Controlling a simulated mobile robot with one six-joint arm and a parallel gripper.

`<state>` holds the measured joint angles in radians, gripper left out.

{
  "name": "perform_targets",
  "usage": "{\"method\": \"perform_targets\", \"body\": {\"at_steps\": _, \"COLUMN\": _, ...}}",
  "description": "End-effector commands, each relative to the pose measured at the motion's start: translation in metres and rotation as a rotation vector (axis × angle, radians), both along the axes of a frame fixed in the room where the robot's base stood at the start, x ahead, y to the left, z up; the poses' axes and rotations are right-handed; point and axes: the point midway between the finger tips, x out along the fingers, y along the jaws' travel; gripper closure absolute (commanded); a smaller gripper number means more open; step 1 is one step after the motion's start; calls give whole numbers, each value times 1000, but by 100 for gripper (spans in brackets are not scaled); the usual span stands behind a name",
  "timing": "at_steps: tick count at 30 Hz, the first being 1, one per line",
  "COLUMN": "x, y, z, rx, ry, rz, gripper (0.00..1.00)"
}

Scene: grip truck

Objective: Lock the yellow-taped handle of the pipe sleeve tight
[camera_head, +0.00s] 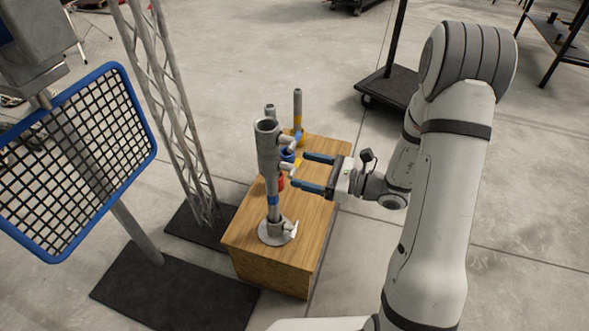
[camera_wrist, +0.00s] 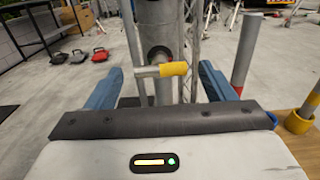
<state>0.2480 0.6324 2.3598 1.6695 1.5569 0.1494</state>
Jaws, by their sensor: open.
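The grey pipe sleeve (camera_head: 268,150) stands upright on a pole with blue tape, on a round base. Short handles stick out from its right side, the lower one (camera_head: 287,167) near my fingertips. In the wrist view, the yellow-taped handle (camera_wrist: 173,69) lies roughly level across the front of the grey pipe (camera_wrist: 158,22). My gripper (camera_head: 299,171) is open, with blue fingers pointing left at the sleeve. In the wrist view, the handle shows between my two fingers (camera_wrist: 158,84), with visible room on both sides. I cannot tell whether a finger touches it.
The sleeve's base (camera_head: 277,232) is on a wooden box (camera_head: 246,235). Another pole (camera_head: 297,105) with yellow and blue bands stands behind, and a red part (camera_head: 281,183) sits close by. A lattice truss (camera_head: 172,110) and a blue-framed mesh panel (camera_head: 82,160) stand left.

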Motion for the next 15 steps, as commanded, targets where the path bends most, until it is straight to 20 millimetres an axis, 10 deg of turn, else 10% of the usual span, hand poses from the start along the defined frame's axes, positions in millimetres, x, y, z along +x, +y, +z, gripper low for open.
{"method": "perform_targets", "body": {"at_steps": 15, "x": 12, "y": 35, "z": 0, "rx": -1, "ry": 0, "rz": 0, "gripper": 24}}
